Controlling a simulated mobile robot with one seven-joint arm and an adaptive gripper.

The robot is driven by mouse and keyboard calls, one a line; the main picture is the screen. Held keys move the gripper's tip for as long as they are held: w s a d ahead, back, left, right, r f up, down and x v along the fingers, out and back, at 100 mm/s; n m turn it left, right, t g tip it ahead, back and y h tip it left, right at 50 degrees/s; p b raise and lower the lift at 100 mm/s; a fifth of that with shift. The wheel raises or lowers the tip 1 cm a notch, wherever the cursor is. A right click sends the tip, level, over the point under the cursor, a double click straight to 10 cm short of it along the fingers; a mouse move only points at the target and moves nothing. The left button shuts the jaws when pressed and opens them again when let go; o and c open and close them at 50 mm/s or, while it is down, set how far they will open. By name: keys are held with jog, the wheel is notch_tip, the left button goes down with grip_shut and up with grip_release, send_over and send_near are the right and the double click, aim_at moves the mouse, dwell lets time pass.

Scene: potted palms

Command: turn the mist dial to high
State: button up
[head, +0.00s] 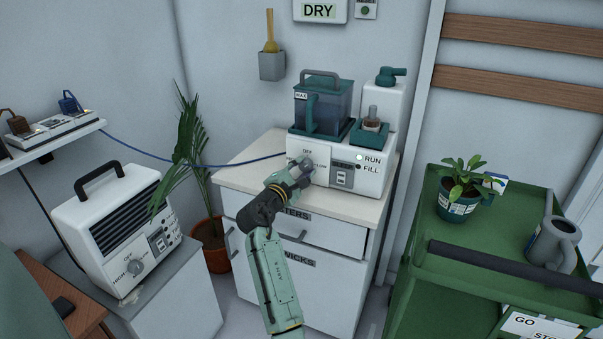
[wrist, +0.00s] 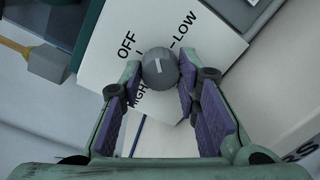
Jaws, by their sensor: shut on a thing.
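The white misting machine (head: 378,178) stands on a cabinet, with a dark teal tank on top. Its dial (wrist: 159,69) is a round grey knob with a short white mark, on a white panel labelled OFF, LOW and HIGH. My gripper (wrist: 160,76) has its purple-padded fingers on either side of the dial, shut on it. In the head view my gripper (head: 302,173) covers much of the panel and the dial's setting. In the wrist view I cannot tell for certain which label the mark points to. The RUN light (head: 359,157) glows white.
A heater (head: 118,230) with a similar dial stands at the left. A potted palm (head: 190,150) is behind it. A green cart (head: 450,260) at the right holds a potted plant (head: 462,190) and a grey watering can (head: 553,245). A wall sign (head: 319,11) reads DRY.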

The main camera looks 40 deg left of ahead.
jog(key=m+b, duration=0.3)
jog(key=m, duration=0.2)
jog(key=shift+f+y, duration=0.15)
jog(key=shift+y, duration=0.15)
jog(key=m+b, duration=0.3)
jog(key=m, duration=0.2)
jog(key=shift+m, duration=0.3)
jog(key=m+b, duration=0.4)
jog(key=m, duration=0.1)
jog(key=shift+d+f+y, duration=0.1)
jog(key=shift+y, duration=0.2)
jog(key=m+b, duration=0.5)
jog(key=m, duration=0.1)
jog(key=m+b, duration=0.3)
jog(key=m, duration=0.2)
jog(key=shift+m+y+b, duration=0.3)
jog(key=shift+b, duration=0.1)
jog(key=m+b, duration=0.3)
jog(key=m, duration=0.2)
jog(key=shift+m+b, duration=0.3)
jog(key=shift+b, duration=0.1)
jog(key=m+b, duration=0.3)
jog(key=m, duration=0.3)
jog(key=shift+m+t+b, duration=0.3)
jog(key=shift+t, duration=0.1)
jog(key=m+b, duration=0.2)
jog(key=m, duration=0.2)
jog(key=shift+m+h, duration=0.4)
